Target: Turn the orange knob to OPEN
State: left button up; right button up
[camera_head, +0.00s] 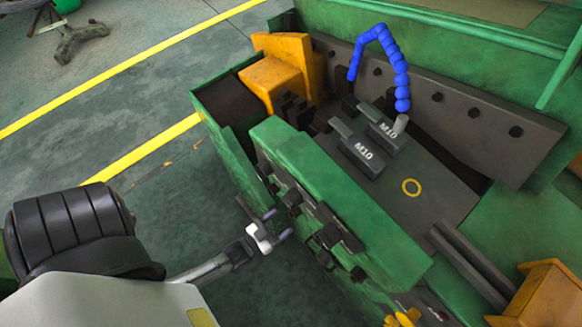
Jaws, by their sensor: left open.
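An orange-yellow knob-like part (403,318) shows at the bottom edge of the head view, low on the front of the green machine. It is partly cut off by the frame, and I cannot read any OPEN marking. My left gripper (278,224) is open and empty. It is in front of the machine's green front panel, up and to the left of the knob and well apart from it. My right gripper is not in view.
The green machine (315,190) has dark fittings protruding from its front, close to my left gripper. Two dark M10 blocks (358,152) and a blue segmented hose (401,80) are on top. Open floor with yellow lines (150,147) lies to the left.

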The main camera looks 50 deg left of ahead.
pick_arm(q)
jog(key=s, duration=0.6)
jog(key=shift+s, duration=0.2)
dwell(0.4)
jog(key=s+d+f+g+h, duration=0.15)
jog(key=s+f+g, duration=0.25)
jog(key=f+g, duration=0.6)
jog(key=w+r+m+g+p, duration=0.2)
jog(key=r+p, duration=2)
jog(key=r, duration=2.2)
jog(key=shift+w+a+r+g+y, duration=0.2)
jog(key=shift+w+a+g+y, duration=0.25)
jog(key=shift+w+g, duration=0.7)
